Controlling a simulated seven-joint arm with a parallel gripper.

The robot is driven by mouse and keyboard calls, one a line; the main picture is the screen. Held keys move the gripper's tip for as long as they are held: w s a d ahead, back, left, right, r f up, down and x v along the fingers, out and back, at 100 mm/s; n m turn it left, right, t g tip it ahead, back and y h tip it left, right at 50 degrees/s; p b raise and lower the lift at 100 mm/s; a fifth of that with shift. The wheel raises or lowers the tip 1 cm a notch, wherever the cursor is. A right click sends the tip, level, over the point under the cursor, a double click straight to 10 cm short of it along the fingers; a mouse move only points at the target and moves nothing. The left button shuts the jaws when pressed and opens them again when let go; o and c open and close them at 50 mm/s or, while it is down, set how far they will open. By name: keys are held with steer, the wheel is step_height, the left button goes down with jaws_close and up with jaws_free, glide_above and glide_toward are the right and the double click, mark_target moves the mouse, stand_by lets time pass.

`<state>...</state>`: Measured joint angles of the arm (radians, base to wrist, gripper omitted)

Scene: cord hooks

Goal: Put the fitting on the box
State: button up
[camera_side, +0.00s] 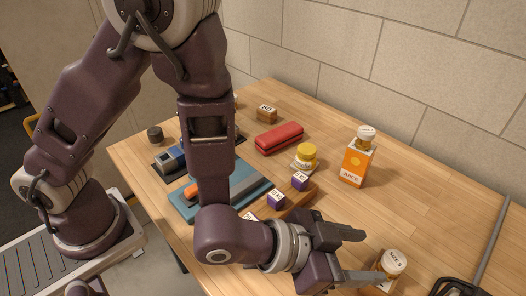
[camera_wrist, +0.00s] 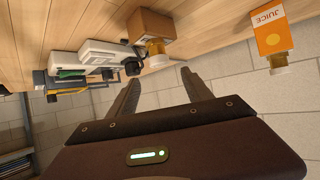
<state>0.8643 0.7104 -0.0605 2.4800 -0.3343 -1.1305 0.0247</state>
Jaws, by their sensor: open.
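A round pale piece with a white top and "SIZE" lettering (camera_side: 393,262) sits on a brown block at the front right; it may be the fitting. In the wrist view, which is upside down, a brown box (camera_wrist: 152,24) carries a yellowish round piece (camera_wrist: 157,52). The orange and white juice box (camera_side: 354,163) stands upright with a similar white-topped piece (camera_side: 366,134) on it. I cannot tell which box is meant. My gripper (camera_side: 358,256) is open and empty, its fingers pointing at the labelled piece; in the wrist view the fingers (camera_wrist: 160,82) are apart.
A yellow-topped piece (camera_side: 306,152), a red case (camera_side: 279,138) and purple cubes (camera_side: 300,181) on a wooden board stand mid-table. A teal pad (camera_side: 185,203) lies partly behind my arm. A black item (camera_side: 458,287) is at the lower right. Bare table lies around the juice box.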

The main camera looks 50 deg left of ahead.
steer(key=a+r+n+g+y, duration=0.2)
steer(key=a+r+n+y, duration=0.15)
steer(key=a+r, duration=1.2)
steer(key=s+a+n+g+y, duration=0.2)
steer(key=s+a+n+y, duration=0.1)
steer(key=s+a, duration=1.2)
steer(key=shift+s+a+g, duration=0.25)
steer(key=shift+s+g, duration=0.05)
steer(key=shift+s, duration=0.1)
steer(key=shift+r, duration=0.1)
